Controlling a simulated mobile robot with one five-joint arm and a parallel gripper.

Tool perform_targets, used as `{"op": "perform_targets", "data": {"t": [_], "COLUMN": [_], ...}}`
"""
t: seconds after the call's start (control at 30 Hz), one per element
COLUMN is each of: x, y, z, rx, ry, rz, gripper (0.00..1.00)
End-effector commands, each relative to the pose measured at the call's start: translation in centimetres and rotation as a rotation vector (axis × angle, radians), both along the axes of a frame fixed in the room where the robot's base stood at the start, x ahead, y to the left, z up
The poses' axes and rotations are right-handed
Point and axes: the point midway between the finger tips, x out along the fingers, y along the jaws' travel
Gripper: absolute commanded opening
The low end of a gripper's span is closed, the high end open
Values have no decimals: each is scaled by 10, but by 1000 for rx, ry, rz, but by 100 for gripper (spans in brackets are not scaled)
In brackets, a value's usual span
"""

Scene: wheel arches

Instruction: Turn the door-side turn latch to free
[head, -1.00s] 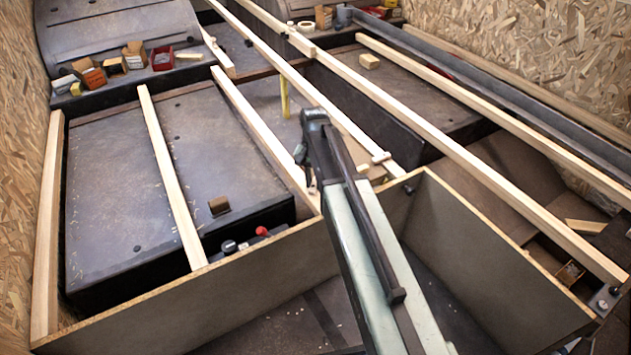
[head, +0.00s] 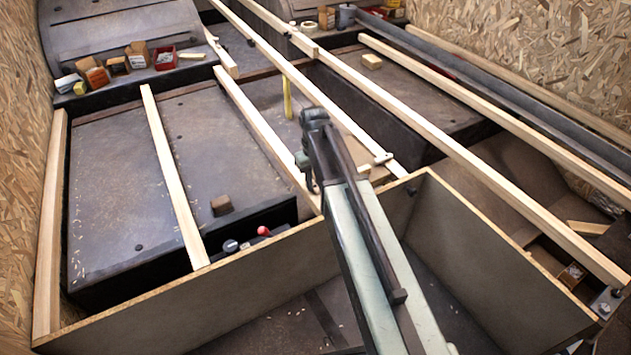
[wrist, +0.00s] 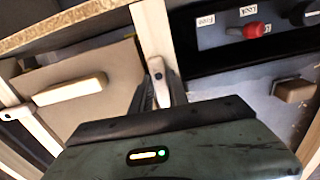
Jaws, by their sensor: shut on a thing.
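My gripper (wrist: 160,98) is low at the near end of a pale slat, beside the near box wall. In the wrist view its two dark jaws are shut on a small pale turn latch (wrist: 159,78), one jaw on each side. The latch lies roughly in line with the slat behind it. In the head view my gripper (head: 308,185) and arm hide this latch. A second small pale turn piece (head: 384,158) sits across the slat to the right. I cannot tell from the pictures which side is the door side.
A red knob (wrist: 252,30) and a dark knob, with small white labels, sit on a dark panel right of the jaws. A brown block (wrist: 293,91) is on that side. A pale bar (wrist: 68,89) is on the left panel. Long slats and the box wall (head: 180,305) surround the arm.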

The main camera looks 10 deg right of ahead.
Motion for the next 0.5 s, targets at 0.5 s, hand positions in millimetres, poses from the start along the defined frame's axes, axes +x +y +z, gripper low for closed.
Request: {"op": "perform_targets", "data": {"t": [0.5], "x": [2], "y": [0], "z": [0], "rx": [-1], "ry": [-7], "rz": [45], "gripper": [0]}}
